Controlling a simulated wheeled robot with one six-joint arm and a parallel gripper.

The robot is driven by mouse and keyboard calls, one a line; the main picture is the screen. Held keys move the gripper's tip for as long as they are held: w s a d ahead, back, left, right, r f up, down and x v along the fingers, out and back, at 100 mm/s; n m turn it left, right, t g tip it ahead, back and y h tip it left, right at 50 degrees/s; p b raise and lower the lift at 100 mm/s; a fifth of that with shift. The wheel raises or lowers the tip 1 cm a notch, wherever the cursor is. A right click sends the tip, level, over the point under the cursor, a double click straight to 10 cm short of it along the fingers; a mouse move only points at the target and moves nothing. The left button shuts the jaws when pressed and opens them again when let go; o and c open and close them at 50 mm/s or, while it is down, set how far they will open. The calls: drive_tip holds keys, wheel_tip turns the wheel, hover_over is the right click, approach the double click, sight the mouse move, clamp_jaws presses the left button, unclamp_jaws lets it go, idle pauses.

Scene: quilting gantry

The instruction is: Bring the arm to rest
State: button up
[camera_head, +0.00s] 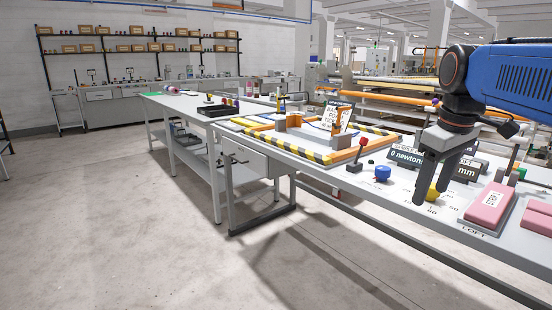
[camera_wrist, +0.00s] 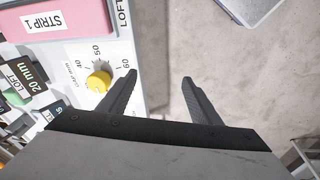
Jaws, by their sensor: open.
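My arm reaches in from the right in the head view, with a blue link and a dark wrist. My gripper (camera_head: 436,198) points down over the front edge of the workbench (camera_head: 390,196). Its two dark fingers are apart with nothing between them. In the wrist view my gripper (camera_wrist: 158,82) is also open and empty, over bare floor beside the bench edge. A yellow knob (camera_wrist: 98,81) on a dial marked 40, 50, 60 is just left of the left finger. The knob (camera_head: 432,194) is partly hidden behind the fingers in the head view.
Pink blocks (camera_head: 489,205) lie on the bench at right, one labelled STRIP 1. A blue knob (camera_head: 382,173) and a red-topped lever (camera_head: 361,146) stand left of my gripper. A striped yellow-black frame (camera_head: 300,151) lies further left. The floor (camera_head: 150,230) in front is clear.

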drive_tip(key=s+a+f+m+t, duration=0.1)
drive_tip(key=s+a+f+m, duration=0.1)
drive_tip(key=s+f, duration=0.6)
drive_tip(key=s+a+f+m+t, duration=0.1)
drive_tip(key=s+a+f+m, duration=0.2)
drive_tip(key=s+f, duration=0.5)
wheel_tip(320, 180, down, 6)
drive_tip(key=shift+a+r, duration=0.25)
drive_tip(key=shift+a, duration=0.05)
